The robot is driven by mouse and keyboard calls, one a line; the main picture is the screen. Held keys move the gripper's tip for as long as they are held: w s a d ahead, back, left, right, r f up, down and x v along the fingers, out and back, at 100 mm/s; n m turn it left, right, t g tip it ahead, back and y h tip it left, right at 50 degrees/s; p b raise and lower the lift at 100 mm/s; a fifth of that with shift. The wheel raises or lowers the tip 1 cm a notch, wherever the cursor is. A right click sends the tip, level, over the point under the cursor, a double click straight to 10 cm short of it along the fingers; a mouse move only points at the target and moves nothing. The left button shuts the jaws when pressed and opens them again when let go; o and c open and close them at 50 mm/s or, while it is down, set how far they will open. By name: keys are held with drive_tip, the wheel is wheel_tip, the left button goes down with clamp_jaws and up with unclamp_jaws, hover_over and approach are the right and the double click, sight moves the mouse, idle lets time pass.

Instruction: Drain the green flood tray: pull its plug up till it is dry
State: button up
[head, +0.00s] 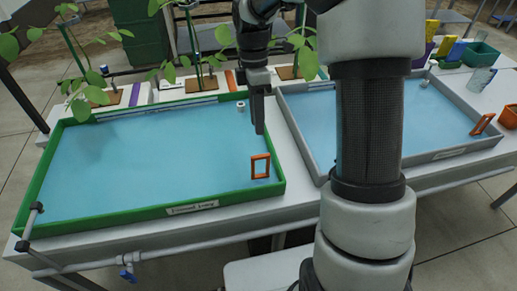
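The green flood tray (110,222) fills the left of the bench and holds blue water over its whole floor. An upright orange frame-shaped handle (260,166) stands in the water near its front right corner; its lower end and any plug below it are hard to make out. A small white cylinder (241,106) sits near the back right corner. My gripper (258,128) hangs pointing down over the tray's right rim, behind and above the orange handle and apart from it. Its fingers are seen edge-on, so their gap does not show. I see nothing held in it.
A grey tray (458,152) with water and its own orange handle (482,124) lies to the right, partly behind my arm. Potted plants (195,84) stand along the back. A pipe with a blue valve (128,272) runs below the front edge. An orange bin (509,116) is far right.

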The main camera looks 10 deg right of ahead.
drive_tip(key=f, duration=0.3)
drive_tip(key=s+f, duration=0.1)
drive_tip(key=f, duration=0.2)
drive_tip(key=s+f+b, duration=0.1)
drive_tip(key=f, duration=0.2)
drive_tip(key=shift+f, duration=0.35)
clamp_jaws()
drive_tip(key=shift+r, duration=0.1)
